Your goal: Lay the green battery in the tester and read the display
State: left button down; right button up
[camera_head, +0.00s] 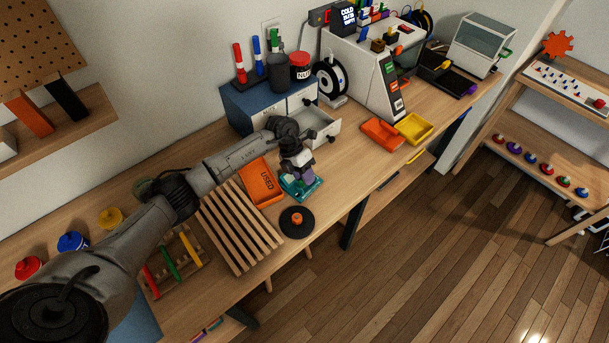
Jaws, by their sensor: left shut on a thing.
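A teal device (312,189), which looks like the tester, sits on the bench front, right of the orange USED tray (262,185). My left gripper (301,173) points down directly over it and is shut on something. The gripper hides the held thing, so I cannot tell that it is the green battery, or whether it touches the device. The tester's display is hidden or too small to read. No green battery can be made out elsewhere. My right gripper is not in view.
A slatted wooden rack (238,228) and a black disc with an orange knob (297,222) stand close by. Behind are an open drawer (318,124), a white printer (372,75), and orange (381,134) and yellow (414,128) trays. Bare bench lies right of the tester.

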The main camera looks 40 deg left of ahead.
pick_arm(q)
jog(key=shift+f+b, duration=0.65)
jog(key=shift+f, duration=0.3)
jog(key=c, duration=1)
grip_release()
jog(key=shift+o, duration=0.8)
jog(key=v, duration=1.4)
jog(key=shift+p, duration=0.35)
jog(key=shift+w+d, duration=0.1)
